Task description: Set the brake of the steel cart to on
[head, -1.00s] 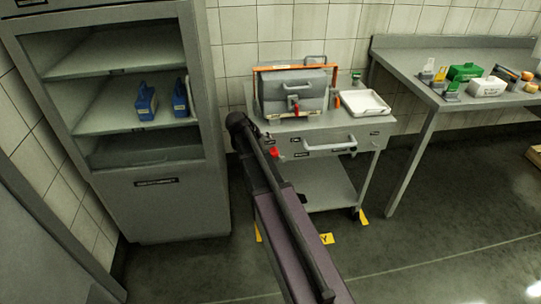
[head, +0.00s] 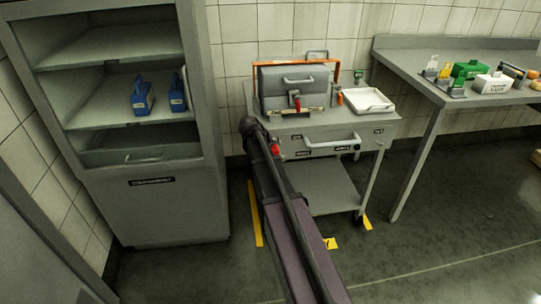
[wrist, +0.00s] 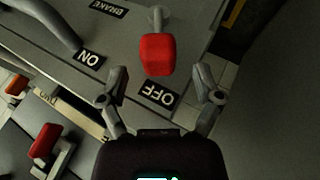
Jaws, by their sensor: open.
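The steel cart (head: 318,133) stands against the tiled wall, with a drawer handle on its front. Its red brake knob (wrist: 158,54) is on a short grey lever at the OFF label (wrist: 158,95). The ON label (wrist: 89,57) lies to the left in the wrist view, below the BRAKE label (wrist: 108,8). In the head view the red knob (head: 276,149) shows beside my arm, at the cart's front left. My gripper (wrist: 163,85) is open and empty, its fingertips apart on either side of the knob's line and just short of it. My arm hides its fingers in the head view.
A grey case with a red latch (head: 295,88) and a white tray (head: 367,101) are on the cart top. A grey cabinet (head: 168,205) stands close on the left. A bench (head: 440,95) with several small items is at right. Open floor lies in front.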

